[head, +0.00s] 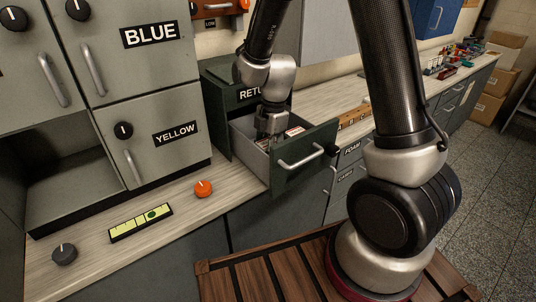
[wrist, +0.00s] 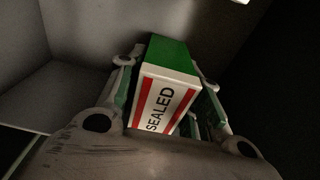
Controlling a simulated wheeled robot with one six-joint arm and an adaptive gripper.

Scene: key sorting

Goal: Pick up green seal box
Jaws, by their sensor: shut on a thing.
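The green seal box (wrist: 167,92) shows in the wrist view, with a green side and a white face marked "SEALED" between red stripes. My gripper (wrist: 167,85) is shut on it, with a finger on each side. In the head view my gripper (head: 268,132) points down inside the open drawer (head: 305,166) of a dark green cabinet (head: 222,88), whose label is partly hidden by my arm. The held box is not clearly seen there. I cannot tell whether it touches the drawer floor.
A small white and red item (head: 294,131) lies in the drawer beside my gripper. Grey lockers marked BLUE (head: 150,35) and YELLOW (head: 175,133) stand at left. An orange knob (head: 203,188), a dark knob (head: 64,254) and a yellow-green gauge (head: 141,222) sit on the counter.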

